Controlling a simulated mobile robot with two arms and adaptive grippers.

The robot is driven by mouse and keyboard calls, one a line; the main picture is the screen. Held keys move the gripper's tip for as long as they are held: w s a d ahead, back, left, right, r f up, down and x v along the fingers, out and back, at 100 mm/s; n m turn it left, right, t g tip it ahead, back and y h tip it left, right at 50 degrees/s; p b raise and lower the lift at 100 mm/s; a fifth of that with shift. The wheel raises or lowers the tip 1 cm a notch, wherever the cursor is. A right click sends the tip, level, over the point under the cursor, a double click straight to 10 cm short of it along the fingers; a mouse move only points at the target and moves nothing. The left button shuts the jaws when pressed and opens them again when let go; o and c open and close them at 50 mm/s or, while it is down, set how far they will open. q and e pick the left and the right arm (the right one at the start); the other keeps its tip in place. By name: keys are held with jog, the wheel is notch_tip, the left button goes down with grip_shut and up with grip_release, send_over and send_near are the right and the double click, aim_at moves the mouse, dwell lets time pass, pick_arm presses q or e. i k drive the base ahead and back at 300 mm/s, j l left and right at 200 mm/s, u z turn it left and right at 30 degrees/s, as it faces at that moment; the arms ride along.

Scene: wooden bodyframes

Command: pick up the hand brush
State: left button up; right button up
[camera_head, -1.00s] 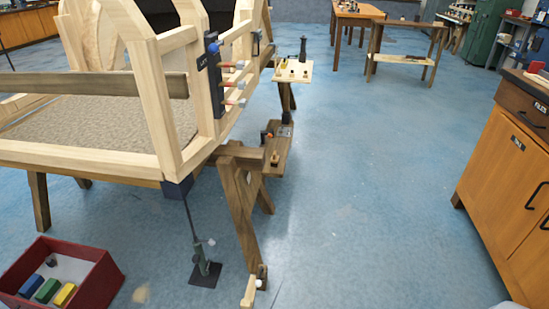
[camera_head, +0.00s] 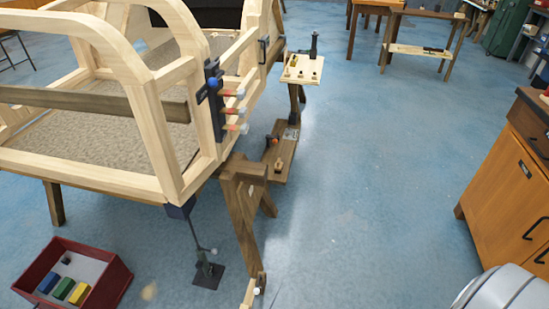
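I cannot make out a hand brush for certain in the head view. Small items lie on the low wooden shelf (camera_head: 281,178) beside the trestle, but they are too small to name. A small dark item (camera_head: 436,50) lies on the lower shelf of a far table, also too small to name. Neither of my grippers is in view. A rounded white and grey part of my own body shows at the bottom right corner.
A large wooden bodyframe (camera_head: 100,181) on trestles fills the left. A red box (camera_head: 113,283) with coloured blocks sits on the floor at lower left. An orange wooden cabinet (camera_head: 497,200) stands at right. The blue floor (camera_head: 370,170) between is clear.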

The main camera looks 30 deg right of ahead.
aim_at(278, 167)
jog(key=i+l+u, duration=0.2)
jog(key=l, duration=0.65)
jog(key=i+l+u, duration=0.2)
jog(key=i+l, duration=0.2)
jog(key=l, duration=0.5)
jog(key=i+l+u, duration=0.2)
jog(key=l, duration=0.7)
jog(key=i+l+u, duration=0.2)
jog(key=l, duration=0.75)
jog(key=l+u, duration=0.2)
jog(key=l, duration=0.75)
